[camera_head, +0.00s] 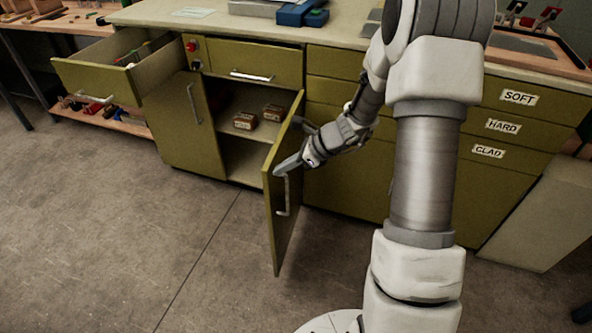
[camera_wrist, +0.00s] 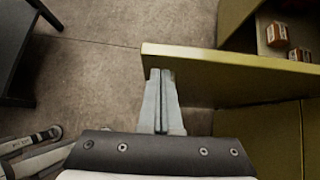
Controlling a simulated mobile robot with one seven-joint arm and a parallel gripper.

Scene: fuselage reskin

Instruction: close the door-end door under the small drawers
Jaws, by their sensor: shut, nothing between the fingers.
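The olive cabinet door (camera_head: 284,225) stands swung open, hinged at the right side of its opening, with a pale bar handle (camera_head: 286,195) on its outer face. My gripper (camera_head: 279,171) is shut and empty. Its fingertips are at the outer face, near the top and the free edge, just above the handle. In the wrist view, the closed fingers (camera_wrist: 161,75) point at the door (camera_wrist: 230,68) close to its free end and appear to touch it or nearly so. The neighbouring left door (camera_head: 187,125) is shut.
Two small boxes (camera_head: 245,120) (camera_head: 273,112) sit on the shelf inside the opening. The drawer at the left (camera_head: 100,82) is pulled out; the drawer above the opening (camera_head: 252,62) is shut. The labelled drawers (camera_head: 505,125) at the right are shut. The floor (camera_head: 130,230) in front is clear.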

